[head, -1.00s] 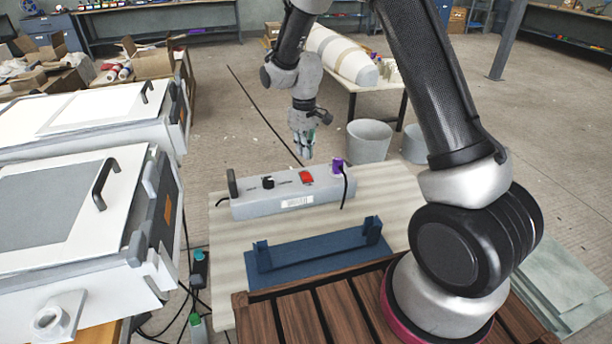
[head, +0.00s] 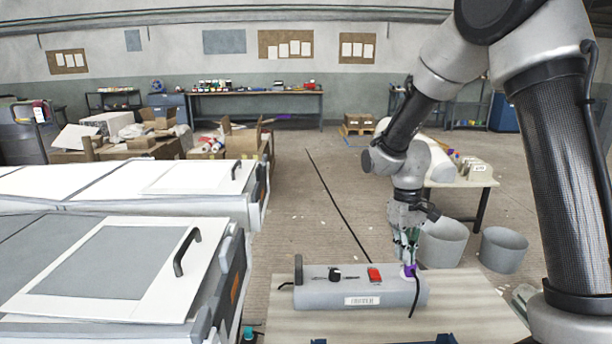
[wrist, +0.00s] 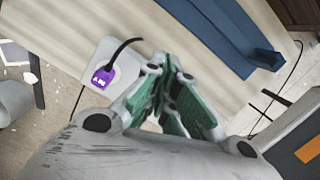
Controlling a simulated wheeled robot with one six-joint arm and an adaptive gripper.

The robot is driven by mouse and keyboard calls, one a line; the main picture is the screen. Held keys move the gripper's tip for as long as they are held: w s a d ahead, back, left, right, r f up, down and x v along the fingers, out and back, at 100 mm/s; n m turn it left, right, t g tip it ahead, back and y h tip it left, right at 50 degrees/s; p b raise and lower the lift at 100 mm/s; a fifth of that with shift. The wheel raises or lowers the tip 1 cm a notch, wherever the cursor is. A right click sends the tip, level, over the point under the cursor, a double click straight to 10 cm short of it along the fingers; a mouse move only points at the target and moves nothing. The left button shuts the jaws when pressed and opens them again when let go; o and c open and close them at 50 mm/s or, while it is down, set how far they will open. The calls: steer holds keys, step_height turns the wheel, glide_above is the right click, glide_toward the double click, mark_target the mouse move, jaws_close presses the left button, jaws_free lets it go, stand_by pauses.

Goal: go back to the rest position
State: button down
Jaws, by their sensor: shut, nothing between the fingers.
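My gripper (head: 405,246) hangs pointing down above the right end of a grey control box in the head view. In the wrist view my gripper (wrist: 165,75) shows its green-padded fingers together, with nothing between them. The grey box (head: 347,291) lies on a pale wooden board and carries a black knob (head: 334,273) and a red switch (head: 375,274). A purple plug (head: 410,271) with a black cable sits at the box's right end. The purple plug (wrist: 102,77) is apart from the fingers in the wrist view, which hide part of the box.
White-lidded cases (head: 190,262) with black handles stand close on the left. Grey buckets (head: 442,243) and a table (head: 478,182) stand behind on the right. A blue bracket (wrist: 232,32) lies on the board near the box. Floor beyond the box is mostly clear.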

steer(key=s+d+r+m+t, duration=0.2)
steer(key=s+d+r, duration=0.3)
steer(key=s+r, duration=0.5)
steer(key=s+d+r+m+t, duration=0.2)
steer(key=s+d+r+t, duration=0.2)
steer(key=s+r, duration=0.6)
steer(key=shift+s+d+y, duration=0.3)
steer(key=shift+s+d, duration=0.4)
steer(key=shift+d, duration=0.2)
